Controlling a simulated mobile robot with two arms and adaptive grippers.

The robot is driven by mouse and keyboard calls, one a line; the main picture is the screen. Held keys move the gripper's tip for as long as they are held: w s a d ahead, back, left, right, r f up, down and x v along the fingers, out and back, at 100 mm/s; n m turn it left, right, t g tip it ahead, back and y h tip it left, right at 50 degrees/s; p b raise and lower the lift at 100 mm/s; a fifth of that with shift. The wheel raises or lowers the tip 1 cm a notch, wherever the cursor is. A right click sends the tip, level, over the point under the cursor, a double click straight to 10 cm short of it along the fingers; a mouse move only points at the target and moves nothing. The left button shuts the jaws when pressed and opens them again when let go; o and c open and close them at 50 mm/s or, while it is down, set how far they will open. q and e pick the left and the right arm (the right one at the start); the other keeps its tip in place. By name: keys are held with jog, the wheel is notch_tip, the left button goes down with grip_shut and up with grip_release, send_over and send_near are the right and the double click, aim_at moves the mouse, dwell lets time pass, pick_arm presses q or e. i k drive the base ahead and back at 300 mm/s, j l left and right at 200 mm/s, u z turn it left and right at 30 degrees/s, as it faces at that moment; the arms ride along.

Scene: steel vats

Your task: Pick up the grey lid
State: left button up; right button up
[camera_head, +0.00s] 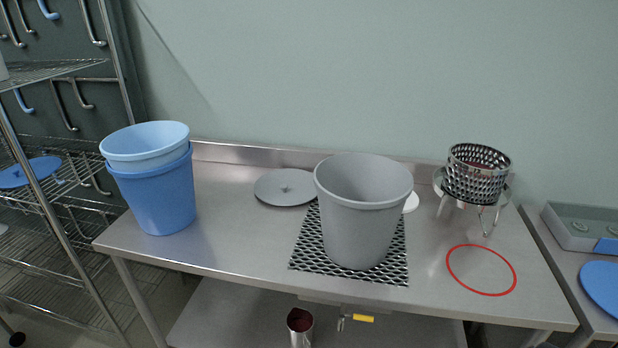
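The grey lid (285,187) is a flat round disc with a small raised knob at its middle. It lies on the steel table (235,246) near the back edge, behind and to the left of the grey bucket (361,225). Its right edge comes close to the bucket's rim in the picture. Neither of my grippers shows in the head view.
The grey bucket stands open on a black mesh mat (308,244). Stacked blue buckets (160,200) stand at the table's left. A perforated steel basket on legs (476,174) and a red ring (481,270) are at the right. The front left of the table is clear.

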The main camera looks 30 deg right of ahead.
aim_at(288, 183)
jog(key=z, duration=0.95)
